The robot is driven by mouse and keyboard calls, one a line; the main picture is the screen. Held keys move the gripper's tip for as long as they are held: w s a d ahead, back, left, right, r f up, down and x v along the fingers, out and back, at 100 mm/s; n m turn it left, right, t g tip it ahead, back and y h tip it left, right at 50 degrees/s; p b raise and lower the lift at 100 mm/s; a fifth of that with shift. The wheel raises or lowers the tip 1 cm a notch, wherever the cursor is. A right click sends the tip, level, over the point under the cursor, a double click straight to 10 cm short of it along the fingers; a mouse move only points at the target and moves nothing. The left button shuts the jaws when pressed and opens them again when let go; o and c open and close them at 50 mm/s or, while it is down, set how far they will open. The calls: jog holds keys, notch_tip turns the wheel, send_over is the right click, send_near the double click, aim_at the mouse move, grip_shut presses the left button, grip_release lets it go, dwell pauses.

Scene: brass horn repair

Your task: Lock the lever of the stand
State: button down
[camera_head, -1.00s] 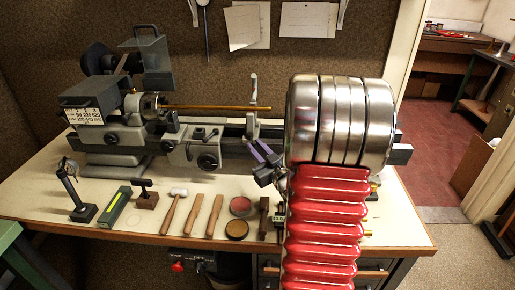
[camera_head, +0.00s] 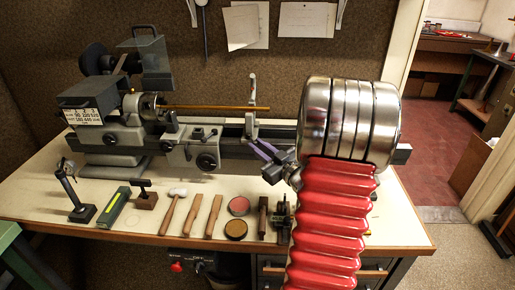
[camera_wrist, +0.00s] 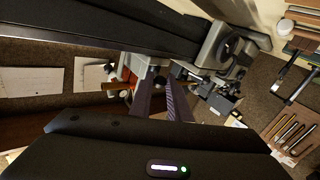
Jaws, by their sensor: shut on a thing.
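In the head view, an upright grey stand (camera_head: 252,108) rises from the lathe bed, and the free end of the brass rod reaches it. My gripper (camera_head: 257,147), with purple-grey fingers, is low beside the stand's foot, tips pointing left and up. It also shows in the wrist view (camera_wrist: 159,92), where its two dark fingers are close together. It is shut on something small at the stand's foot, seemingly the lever. The fingers hide most of it, so the lever's shape and angle cannot be told.
The grey lathe (camera_head: 205,150) spans the bench's back. A mallet (camera_head: 172,210), wooden tools, two round tins (camera_head: 237,228), a green box (camera_head: 113,207) and a dial gauge (camera_head: 80,212) lie along the front. My red and steel arm covers the bench's right part.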

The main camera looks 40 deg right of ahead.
jog(key=shift+d, duration=0.1)
jog(key=c, duration=1.7)
grip_release()
jog(key=shift+o, duration=0.2)
jog(key=s+a, duration=0.1)
jog(key=s, duration=1.2)
jog(key=shift+s+a, duration=0.35)
jog(key=shift+s, duration=0.05)
